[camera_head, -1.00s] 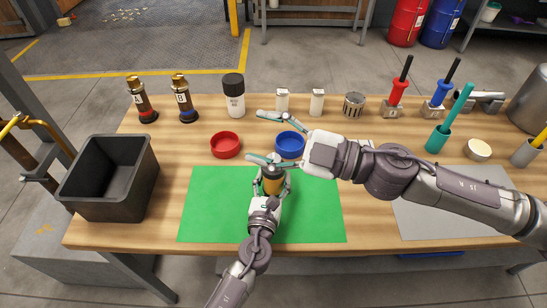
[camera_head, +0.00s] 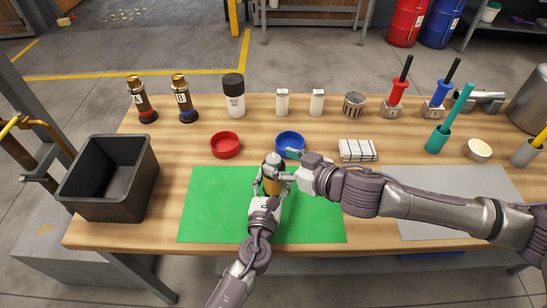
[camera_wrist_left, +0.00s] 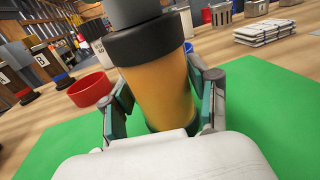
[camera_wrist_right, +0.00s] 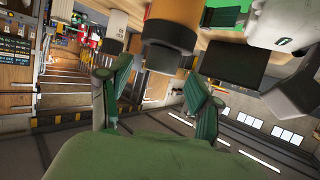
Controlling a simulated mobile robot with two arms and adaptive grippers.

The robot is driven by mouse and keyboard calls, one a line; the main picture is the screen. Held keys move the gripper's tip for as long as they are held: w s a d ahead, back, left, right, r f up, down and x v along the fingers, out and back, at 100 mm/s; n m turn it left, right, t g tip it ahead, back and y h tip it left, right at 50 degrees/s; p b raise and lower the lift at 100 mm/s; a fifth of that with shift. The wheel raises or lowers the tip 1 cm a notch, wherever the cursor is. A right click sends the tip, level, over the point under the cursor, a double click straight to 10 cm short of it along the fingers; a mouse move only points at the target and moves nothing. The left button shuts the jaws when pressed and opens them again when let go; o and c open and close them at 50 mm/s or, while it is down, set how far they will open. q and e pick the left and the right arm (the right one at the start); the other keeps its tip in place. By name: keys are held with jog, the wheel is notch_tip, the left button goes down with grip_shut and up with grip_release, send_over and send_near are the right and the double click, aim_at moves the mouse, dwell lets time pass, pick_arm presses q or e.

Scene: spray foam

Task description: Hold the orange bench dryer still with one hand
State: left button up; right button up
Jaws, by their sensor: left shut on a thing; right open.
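The orange bench dryer (camera_head: 275,188) stands upright over the green mat (camera_head: 210,220), with a black collar and a grey top. It fills the middle of the left wrist view (camera_wrist_left: 155,90). My left gripper (camera_head: 271,185) is shut around its body from the near side, one finger on each side. My right gripper (camera_head: 286,165) is open and empty, just right of the dryer's top. In the right wrist view the dryer's grey end (camera_wrist_right: 160,58) lies beyond the open fingers; I cannot tell whether they touch it.
A red dish (camera_head: 225,145) and a blue dish (camera_head: 289,142) sit behind the mat. A folded striped cloth (camera_head: 358,150) lies to the right. Bottles A and B (camera_head: 183,100) and several tools line the back. A black bin (camera_head: 110,180) stands left.

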aim_at(276, 160)
jog(key=shift+x, duration=1.6)
jog(key=c, duration=1.2)
